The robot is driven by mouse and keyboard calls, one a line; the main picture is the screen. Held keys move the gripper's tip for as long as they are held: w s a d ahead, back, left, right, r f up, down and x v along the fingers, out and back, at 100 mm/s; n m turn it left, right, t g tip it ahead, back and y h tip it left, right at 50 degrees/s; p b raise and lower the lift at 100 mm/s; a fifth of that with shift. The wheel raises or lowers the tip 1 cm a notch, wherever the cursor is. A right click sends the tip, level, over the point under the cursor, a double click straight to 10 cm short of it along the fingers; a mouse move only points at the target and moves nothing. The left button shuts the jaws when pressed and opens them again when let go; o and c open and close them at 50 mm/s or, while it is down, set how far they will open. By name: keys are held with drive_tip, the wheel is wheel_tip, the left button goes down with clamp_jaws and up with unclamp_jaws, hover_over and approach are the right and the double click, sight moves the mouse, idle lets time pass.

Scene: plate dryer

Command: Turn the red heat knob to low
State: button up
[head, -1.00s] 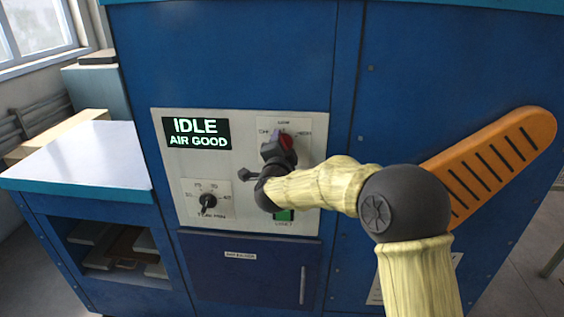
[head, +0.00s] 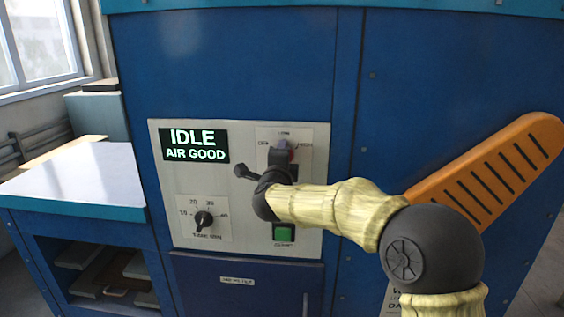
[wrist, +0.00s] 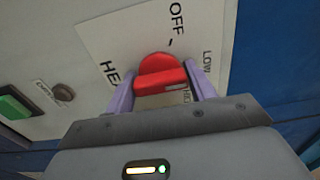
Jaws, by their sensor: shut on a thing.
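The red heat knob (wrist: 160,76) sits on a white label plate on the control panel. In the wrist view, my gripper's (wrist: 161,80) two purple fingers stand on either side of the knob's raised bar, shut on it. A short white mark shows near the bar's right end. OFF and LOW can be read beside the knob; other lettering is partly covered. I cannot tell exactly which label the knob points to.
The panel (head: 165,180) has a lit display (head: 194,146) reading IDLE, AIR GOOD. A black dial (head: 204,219) is at lower left and a green button (head: 284,233) below my wrist. A white-topped side table (head: 80,178) stands left. An orange slotted part (head: 490,170) juts out right.

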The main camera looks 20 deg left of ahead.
drive_tip(key=shift+f, duration=0.1)
drive_tip(key=o, duration=1)
drive_tip(key=shift+s, duration=0.15)
drive_tip(key=b+v, duration=0.4)
drive_tip(key=v, duration=1.3)
drive_tip(key=shift+d, duration=0.15)
